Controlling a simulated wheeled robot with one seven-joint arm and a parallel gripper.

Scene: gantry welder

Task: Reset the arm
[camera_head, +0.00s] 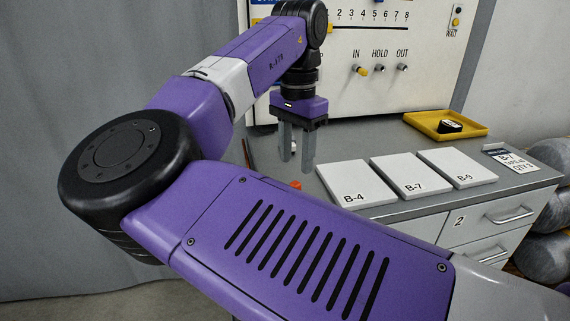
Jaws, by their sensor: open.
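My arm, purple with black joints and pale grey sections, fills much of the head view. It bends at a large black joint at the left and reaches up and back to the wrist. My gripper (296,150) hangs from the wrist, pointing down, with its two grey fingers apart and nothing seen between them. It is over the left part of the grey cabinet top (370,138), left of the white plate marked B-4. I cannot tell its exact height above the top.
White plates B-4 (356,182), B-7 (399,174) and B-9 (457,165) lie on the cabinet top. A yellow tray (420,122) holds a black item (449,127). A control panel (390,45) stands behind. A small orange thing (296,185) shows near the fingers. Grey cylinders (545,220) lie at right.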

